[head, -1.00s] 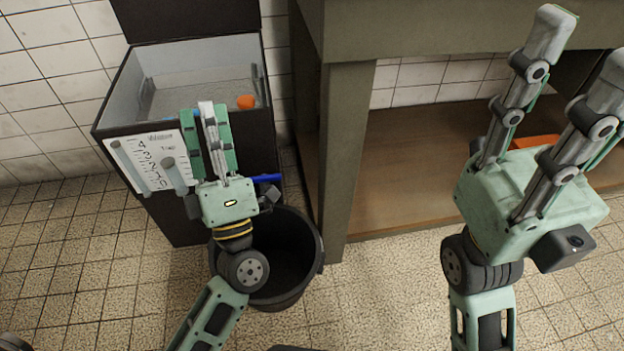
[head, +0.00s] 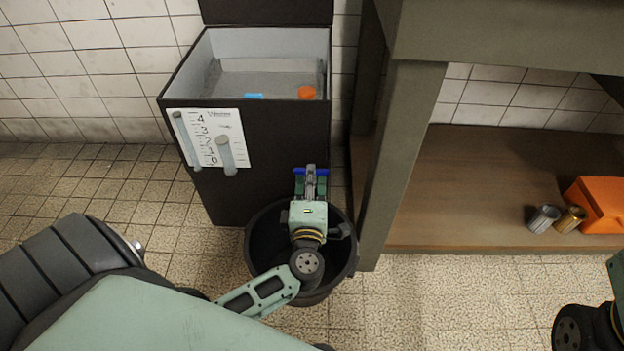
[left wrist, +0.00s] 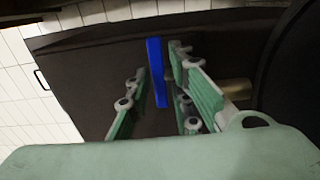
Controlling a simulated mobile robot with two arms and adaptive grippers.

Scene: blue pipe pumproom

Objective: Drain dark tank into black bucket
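The dark tank (head: 270,165) stands against the tiled wall with its lid up. A blue valve handle (head: 324,172) is low on its front; it also shows upright in the left wrist view (left wrist: 156,72), with a brass-coloured pipe end (left wrist: 236,89) to the right. The black bucket (head: 345,258) stands on the floor before the tank, below the handle. My left gripper (head: 311,176) is above the bucket. In the left wrist view its fingers (left wrist: 158,90) are apart, one on each side of the handle, with visible gaps. My right gripper's fingers are out of view.
Inside the tank are an orange object (head: 306,92) and a blue object (head: 253,96). A gauge panel (head: 207,130) is on its front. To the right, a bench (head: 400,150) has a lower shelf with two cans (head: 544,218) and an orange box (head: 603,204).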

